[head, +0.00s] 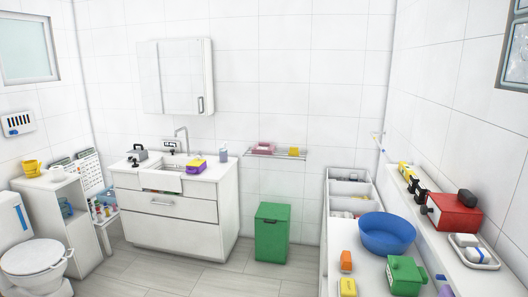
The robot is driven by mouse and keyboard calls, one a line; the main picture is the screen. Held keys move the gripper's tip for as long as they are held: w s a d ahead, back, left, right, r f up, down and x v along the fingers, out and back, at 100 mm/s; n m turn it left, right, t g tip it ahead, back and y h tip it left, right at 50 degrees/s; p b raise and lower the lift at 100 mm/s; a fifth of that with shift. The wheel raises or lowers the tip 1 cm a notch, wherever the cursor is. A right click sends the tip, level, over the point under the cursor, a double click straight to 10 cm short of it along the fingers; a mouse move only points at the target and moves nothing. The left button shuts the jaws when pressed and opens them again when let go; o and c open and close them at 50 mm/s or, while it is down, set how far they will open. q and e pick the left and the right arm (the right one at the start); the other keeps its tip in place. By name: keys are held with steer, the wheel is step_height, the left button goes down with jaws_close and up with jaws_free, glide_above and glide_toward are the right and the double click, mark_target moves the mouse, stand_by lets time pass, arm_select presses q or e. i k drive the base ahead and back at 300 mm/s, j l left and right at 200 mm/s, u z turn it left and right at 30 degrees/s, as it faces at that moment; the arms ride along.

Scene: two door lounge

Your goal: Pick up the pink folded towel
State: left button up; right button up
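The pink folded towel (263,148) lies at the left part of a wire wall shelf (280,155) on the far tiled wall, right of the sink cabinet. A small yellow item (294,151) sits to its right on the same shelf. The towel is across the room from me. Neither of my grippers shows in the head view.
A green bin (272,232) stands on the floor below the shelf. A white sink cabinet (172,213) is to its left, a toilet (35,262) at far left. A counter with a blue basin (387,233) and a green box (405,275) fills the right. The middle floor is clear.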

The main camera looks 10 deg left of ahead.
mark_target(262, 147)
steer(key=i+j+u, duration=0.25)
steer(key=i+j, duration=0.25)
steer(key=i+j+u, duration=0.25)
steer(key=i+j, duration=0.2)
steer(key=i+j+u, duration=0.3)
steer(key=i, duration=0.3)
steer(key=i+l+z, duration=0.1)
steer(key=i+z, duration=0.25)
steer(key=i, duration=0.55)
steer(key=i+j+z, duration=0.15)
steer(key=i+z, duration=0.25)
steer(key=i, duration=0.45)
